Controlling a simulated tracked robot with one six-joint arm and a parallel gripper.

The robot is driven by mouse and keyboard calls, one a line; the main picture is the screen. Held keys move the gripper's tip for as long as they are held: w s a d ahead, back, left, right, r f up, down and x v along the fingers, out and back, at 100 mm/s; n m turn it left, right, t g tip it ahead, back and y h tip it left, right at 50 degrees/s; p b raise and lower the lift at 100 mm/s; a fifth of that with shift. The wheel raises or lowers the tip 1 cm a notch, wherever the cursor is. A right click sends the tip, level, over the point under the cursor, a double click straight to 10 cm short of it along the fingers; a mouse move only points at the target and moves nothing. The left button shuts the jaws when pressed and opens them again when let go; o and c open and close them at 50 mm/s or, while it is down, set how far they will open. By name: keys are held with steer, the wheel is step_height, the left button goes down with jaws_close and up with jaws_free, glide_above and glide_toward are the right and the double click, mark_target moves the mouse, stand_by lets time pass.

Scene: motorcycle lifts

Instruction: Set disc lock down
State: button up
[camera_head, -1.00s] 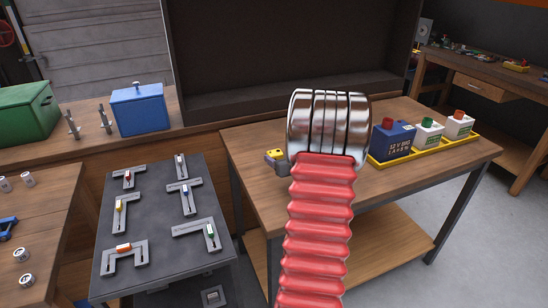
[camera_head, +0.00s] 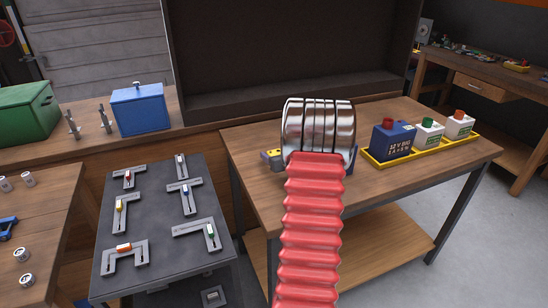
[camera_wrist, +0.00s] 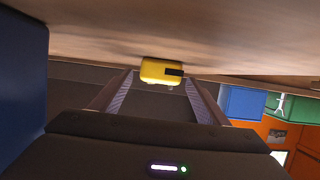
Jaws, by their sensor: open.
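The disc lock, a small yellow block with a dark slot (camera_wrist: 162,72), rests against the wooden tabletop in the wrist view, where the table shows at the top. My gripper (camera_wrist: 160,82) is open, with one finger on each side of the lock and visible gaps between. In the head view the lock (camera_head: 269,154) shows as a small yellow patch on the middle table, just left of my arm. My arm hides most of the gripper there.
A blue battery (camera_head: 393,140) and two white ones (camera_head: 428,133) stand in a yellow tray (camera_head: 402,158) right of my arm; a blue wall is close in the wrist view (camera_wrist: 22,70). A dark table with grey slotted brackets (camera_head: 122,256) is at left. The table's front right is clear.

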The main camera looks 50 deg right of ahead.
mark_target(276, 154)
steer(key=shift+c, duration=0.6)
steer(key=c, duration=1.4)
steer(key=shift+r, duration=0.15)
step_height(276, 154, up, 10)
stand_by(0.5)
